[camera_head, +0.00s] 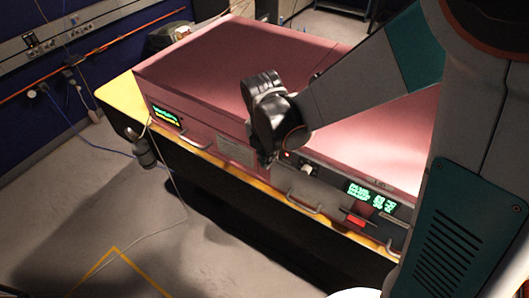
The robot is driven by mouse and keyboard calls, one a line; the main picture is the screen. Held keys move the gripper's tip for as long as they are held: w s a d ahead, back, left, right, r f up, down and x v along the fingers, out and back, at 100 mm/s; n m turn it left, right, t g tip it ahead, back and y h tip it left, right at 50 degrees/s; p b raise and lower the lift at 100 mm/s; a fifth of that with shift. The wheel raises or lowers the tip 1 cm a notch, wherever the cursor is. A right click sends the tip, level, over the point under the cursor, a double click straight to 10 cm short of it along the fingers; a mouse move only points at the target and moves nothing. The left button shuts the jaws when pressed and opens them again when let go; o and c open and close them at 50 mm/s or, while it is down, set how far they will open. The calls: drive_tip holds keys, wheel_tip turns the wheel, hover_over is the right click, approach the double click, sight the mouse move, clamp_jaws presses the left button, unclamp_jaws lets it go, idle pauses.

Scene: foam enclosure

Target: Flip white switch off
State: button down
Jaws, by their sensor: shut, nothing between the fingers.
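A pink box-shaped unit (215,62) has a dark control panel (330,178) on its front face. A small white part (307,169) on that panel may be the white switch; it is too small to tell its position. My gripper (267,158) is shut and empty, pointing down at the front edge of the unit, just left of the white part. It looks apart from the white part, but I cannot tell whether it touches the panel. My wrist and arm cover part of the unit's top and front edge.
A small red light (287,155) and a green-lit display (371,195) are on the panel. Another display (165,115) is at the left. Handles (303,205) stick out below. A cable with a dark hanging object (143,150) is at the left. The floor in front is mostly clear.

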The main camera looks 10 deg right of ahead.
drive_tip(key=shift+w+d+f+t+h+b, duration=0.2)
drive_tip(key=shift+w+t+h+b, duration=0.15)
drive_tip(key=shift+b, duration=0.25)
drive_tip(key=shift+s+r, duration=0.1)
drive_tip(key=shift+s, duration=0.05)
drive_tip(key=shift+r+p, duration=0.5)
drive_tip(key=shift+r, duration=0.25)
drive_tip(key=shift+f, duration=0.1)
